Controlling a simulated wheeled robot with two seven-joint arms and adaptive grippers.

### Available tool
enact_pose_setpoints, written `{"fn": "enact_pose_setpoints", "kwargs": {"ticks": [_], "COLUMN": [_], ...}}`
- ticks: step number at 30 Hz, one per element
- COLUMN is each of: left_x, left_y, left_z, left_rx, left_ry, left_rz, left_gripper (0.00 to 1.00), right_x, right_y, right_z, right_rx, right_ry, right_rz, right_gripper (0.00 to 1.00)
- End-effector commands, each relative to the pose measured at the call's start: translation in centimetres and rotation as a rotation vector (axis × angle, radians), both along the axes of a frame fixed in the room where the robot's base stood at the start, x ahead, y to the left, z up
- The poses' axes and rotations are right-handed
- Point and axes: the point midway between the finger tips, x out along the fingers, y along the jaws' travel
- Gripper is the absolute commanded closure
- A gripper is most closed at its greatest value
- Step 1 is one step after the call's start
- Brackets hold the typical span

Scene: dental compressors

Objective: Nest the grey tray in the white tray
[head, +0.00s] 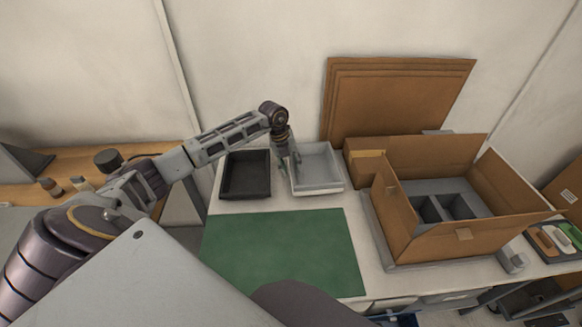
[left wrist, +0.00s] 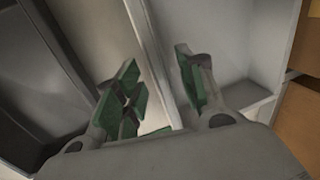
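A pale, whitish tray (head: 324,185) stands on the white table behind the green mat; its left wall (left wrist: 151,60) shows in the left wrist view. A very dark, charcoal tray (head: 246,176) lies to its left with a gap between them; it also shows at the left of the left wrist view (left wrist: 30,75). No other tray is clearly grey. My left gripper (head: 292,168) points down at the pale tray's left wall. Its green-padded fingers (left wrist: 158,88) are apart, one on each side of that wall; contact cannot be told. My right gripper is out of view.
A green mat (head: 285,250) lies bare in front of the trays. An open cardboard box (head: 470,235) with a grey divided insert stands at the right. Flat cardboard sheets (head: 395,98) lean on the wall behind. A side tray (head: 562,245) with small items is at far right.

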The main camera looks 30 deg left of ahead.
Motion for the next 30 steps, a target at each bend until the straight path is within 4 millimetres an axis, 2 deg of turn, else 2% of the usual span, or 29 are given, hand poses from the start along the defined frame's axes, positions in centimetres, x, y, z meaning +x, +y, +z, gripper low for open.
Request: {"fn": "enact_pose_setpoints", "kwargs": {"ticks": [21,30], "left_x": [-1.4,-1.7], "left_y": [1.8,2.0], "left_z": [9.2,10.8], "left_rx": [0.000,-0.002], "left_ry": [0.000,0.002], "left_rz": [-0.001,-0.001], "left_gripper": [0.61,0.61], "right_x": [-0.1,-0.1], "right_y": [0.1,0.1], "right_z": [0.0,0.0], "right_rx": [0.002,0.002], "right_ry": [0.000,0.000], "right_rz": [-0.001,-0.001], "right_gripper": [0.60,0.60]}}
